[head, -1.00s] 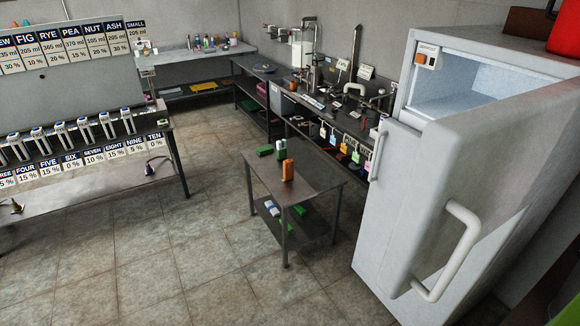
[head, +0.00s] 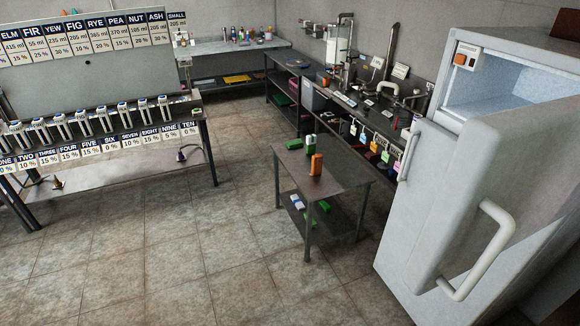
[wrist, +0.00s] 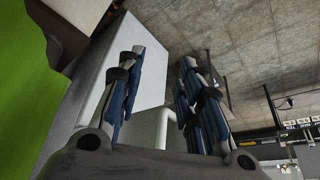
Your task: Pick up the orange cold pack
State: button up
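The orange cold pack (head: 316,164) stands upright on the small dark metal table (head: 333,182) in the middle of the head view. A green and white pack (head: 309,146) stands just behind it, and a green piece (head: 294,144) lies flat near the table's back left corner. My gripper (wrist: 160,85) shows in the wrist view with its two blue-padded fingers apart and nothing between them. It is not in the head view. The cold pack is not in the wrist view.
A white fridge (head: 440,200) with its upper compartment open and a door handle jutting out stands on the right. A labelled rack bench (head: 110,140) is on the left. The table's lower shelf holds white and green packs (head: 298,202).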

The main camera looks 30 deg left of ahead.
aim_at(317, 158)
jog(key=i+j+u, duration=0.15)
jog(key=u, duration=0.2)
jog(key=i+j+u, duration=0.1)
jog(key=i+u, duration=0.15)
jog(key=u, duration=0.15)
jog(key=i+u, duration=0.35)
jog(key=i, duration=1)
jog(key=i+j, duration=0.1)
jog(key=i, duration=0.9)
jog(key=i+z, duration=0.3)
jog(key=i+j+z, duration=0.1)
jog(key=i+z, duration=0.2)
